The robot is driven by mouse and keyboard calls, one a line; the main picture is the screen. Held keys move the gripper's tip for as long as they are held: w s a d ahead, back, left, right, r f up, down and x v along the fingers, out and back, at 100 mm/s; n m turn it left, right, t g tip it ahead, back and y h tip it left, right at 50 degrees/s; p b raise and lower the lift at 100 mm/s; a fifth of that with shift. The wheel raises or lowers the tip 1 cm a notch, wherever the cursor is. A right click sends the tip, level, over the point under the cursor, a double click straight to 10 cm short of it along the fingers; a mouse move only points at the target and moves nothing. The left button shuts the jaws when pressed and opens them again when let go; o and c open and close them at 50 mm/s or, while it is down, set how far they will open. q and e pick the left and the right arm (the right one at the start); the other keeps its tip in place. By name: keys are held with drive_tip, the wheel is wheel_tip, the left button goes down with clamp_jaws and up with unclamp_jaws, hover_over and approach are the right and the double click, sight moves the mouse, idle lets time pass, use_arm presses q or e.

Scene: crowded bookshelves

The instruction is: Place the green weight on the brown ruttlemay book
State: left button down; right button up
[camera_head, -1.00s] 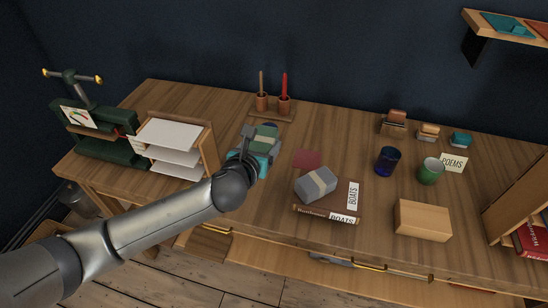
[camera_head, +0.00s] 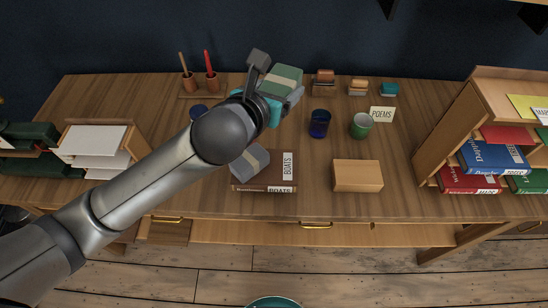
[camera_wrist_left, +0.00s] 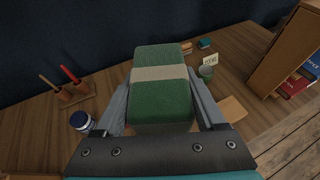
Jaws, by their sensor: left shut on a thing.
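The green weight (camera_head: 281,79), a block with a pale band, is held by my left gripper (camera_head: 275,82) above the back middle of the desk. In the left wrist view the green weight (camera_wrist_left: 161,88) sits between the two fingers, which are shut on it. A brown book (camera_head: 264,173) with "BOATS" labels lies on the desk below and in front. A grey weight with a pale band (camera_head: 249,161) rests at its left end, partly hidden by my arm. The brown book's title is too small to read in full. My right gripper is not in view.
A blue cup (camera_head: 320,124), a green cup (camera_head: 361,125) and a "POEMS" card (camera_head: 382,114) stand right of centre. A wooden box (camera_head: 357,175) lies right of the brown book. A bookshelf (camera_head: 447,131) stands at the right. A paper tray (camera_head: 93,139) is at the left.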

use_arm(q)
drive_tip(key=shift+d, duration=0.25)
drive_tip(key=shift+f+b, duration=2.15)
drive_tip(key=shift+f, duration=7.4)
drive_tip(key=shift+f, duration=0.1)
drive_tip(key=shift+f, duration=0.35)
drive_tip(key=shift+f, duration=0.1)
unclamp_jaws()
drive_tip(key=shift+s+a+f, duration=0.1)
